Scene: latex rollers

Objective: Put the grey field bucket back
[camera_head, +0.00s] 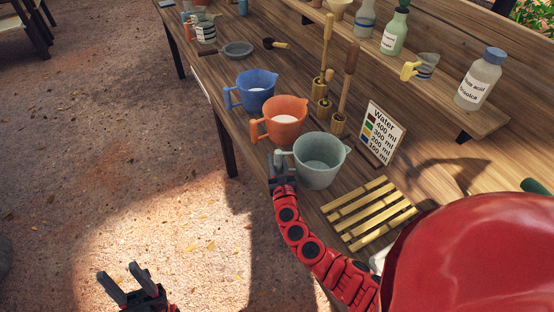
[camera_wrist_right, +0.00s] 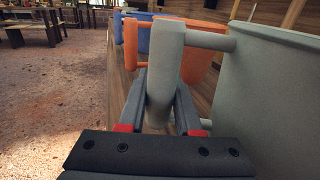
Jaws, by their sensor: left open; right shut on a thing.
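The grey field bucket (camera_head: 322,172) is a pale grey-green jug, upright at the table's near edge, right of the orange one. It looks empty or nearly so; I cannot tell whether its base touches the table. My right gripper (camera_head: 283,176) is shut on its handle. In the right wrist view the two fingers (camera_wrist_right: 160,108) are on either side of the grey handle, with the bucket's wall (camera_wrist_right: 270,80) to the right. My left gripper (camera_head: 126,283) is open and empty, low at the left, away from the table over the ground.
An orange jug (camera_head: 286,128) and a blue jug (camera_head: 257,98) stand behind the grey bucket. A yellow slatted rack (camera_head: 368,212) lies in front of it. A raised shelf (camera_head: 440,95) carries bottles.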

